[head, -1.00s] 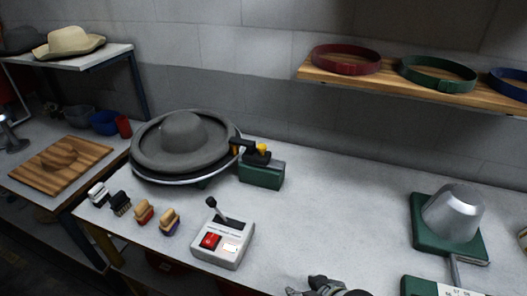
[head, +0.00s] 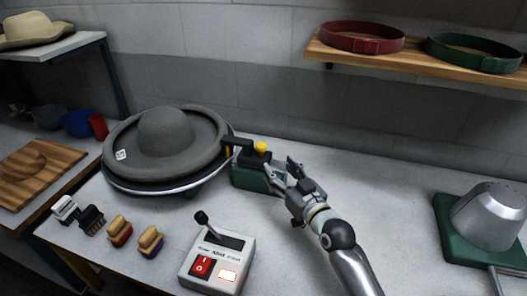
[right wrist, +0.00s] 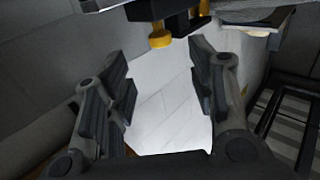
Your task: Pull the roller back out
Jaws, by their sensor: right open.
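The grey hat (head: 166,132) sits brim-down on a round turntable (head: 160,188), with a small white tag on its brim. The roller unit stands right of it: a green base (head: 256,178), a black arm (head: 238,141) reaching to the brim's right edge, and a yellow knob (head: 262,147) on top. The roller's contact with the brim is too small to tell. My right gripper (head: 281,172) is open and empty, just right of the unit. In the right wrist view the yellow knob (right wrist: 160,38) shows ahead of the spread fingers (right wrist: 159,60), apparently not gripped. My left gripper is not in view.
A control box (head: 217,262) with a black lever and red switch stands in front. Several brushes (head: 120,230) lie to the left. A metal form on a green base (head: 465,245) is at right. A shelf (head: 390,62) with hatbands hangs behind. The table's middle right is clear.

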